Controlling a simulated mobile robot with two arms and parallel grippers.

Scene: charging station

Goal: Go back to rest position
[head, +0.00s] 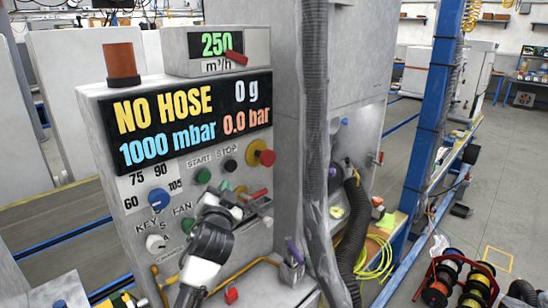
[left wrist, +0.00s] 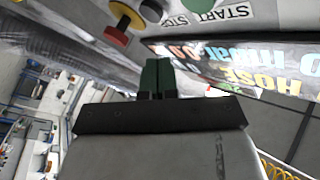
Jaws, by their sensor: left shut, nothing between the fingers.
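My left arm rises from the bottom of the head view, and its gripper (head: 248,202) is in front of the lower right of the grey control panel (head: 125,225). In the left wrist view the gripper's dark green fingers (left wrist: 158,74) are together, with nothing between them. The panel's START and STOP labels (left wrist: 215,14) and its red and yellow emergency stop (left wrist: 117,34) appear beyond the fingers. Whether the gripper touches the panel cannot be told. The arm hides part of the panel around the FAN label. My right gripper is not in view.
The display (head: 195,117) reads NO HOSE, 0 g, 1000 mbar and 0.0 bar. A blue knob (head: 158,198) and a white key knob (head: 156,243) stick out on the left. A thick black hose (head: 352,235) hangs to the right, near a blue post (head: 432,110). Floor at right is partly clear.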

